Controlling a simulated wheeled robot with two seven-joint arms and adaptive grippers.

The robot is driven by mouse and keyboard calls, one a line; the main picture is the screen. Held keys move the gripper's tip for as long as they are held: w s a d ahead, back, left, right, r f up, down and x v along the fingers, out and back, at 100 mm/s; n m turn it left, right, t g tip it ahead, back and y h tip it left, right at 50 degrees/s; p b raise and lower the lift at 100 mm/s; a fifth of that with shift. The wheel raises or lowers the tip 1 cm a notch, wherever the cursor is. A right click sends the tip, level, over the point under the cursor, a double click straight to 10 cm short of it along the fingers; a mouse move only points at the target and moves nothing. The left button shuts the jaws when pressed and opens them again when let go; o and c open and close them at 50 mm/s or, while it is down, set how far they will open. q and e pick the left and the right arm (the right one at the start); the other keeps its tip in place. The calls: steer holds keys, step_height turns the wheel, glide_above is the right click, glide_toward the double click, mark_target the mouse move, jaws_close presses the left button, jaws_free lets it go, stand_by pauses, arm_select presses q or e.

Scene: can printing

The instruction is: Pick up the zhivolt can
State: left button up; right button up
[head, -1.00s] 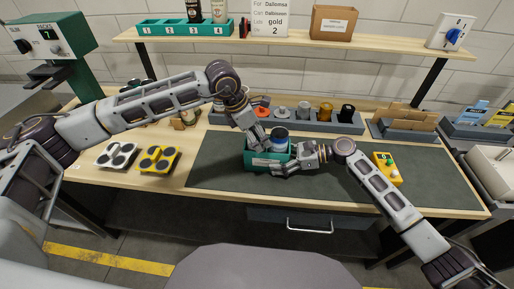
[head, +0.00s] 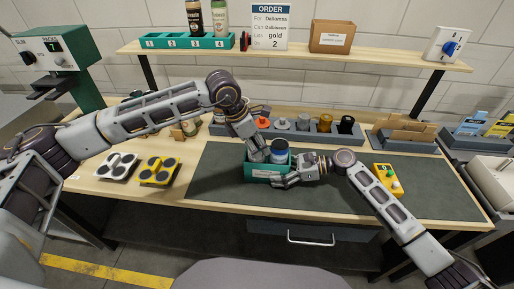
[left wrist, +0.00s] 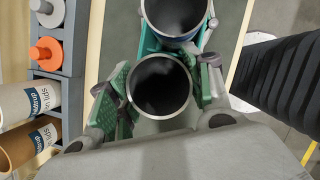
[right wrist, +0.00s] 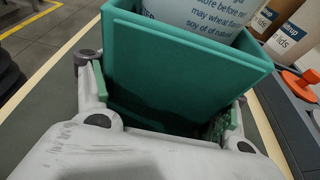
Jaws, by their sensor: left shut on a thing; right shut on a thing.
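A teal box (head: 262,170) sits on the dark mat (head: 380,196). My left gripper (head: 258,150) is shut on a second open, grey-rimmed can (left wrist: 160,86), beside the first. In the right wrist view, a pale can with blue print (right wrist: 205,17) shows above that wall. I cannot read which can is zhivolt.
A grey rack of lids and rolls (head: 295,132) lies behind the box. A yellow button box (head: 388,180) is at right. The mat's left part is clear.

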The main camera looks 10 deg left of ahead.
arm_select(q)
step_height(320, 180, up, 17)
stand_by(0.6)
steer(key=shift+r, duration=0.1)
arm_select(e)
steer(key=o, duration=0.9)
steer(key=shift+v, duration=5.95)
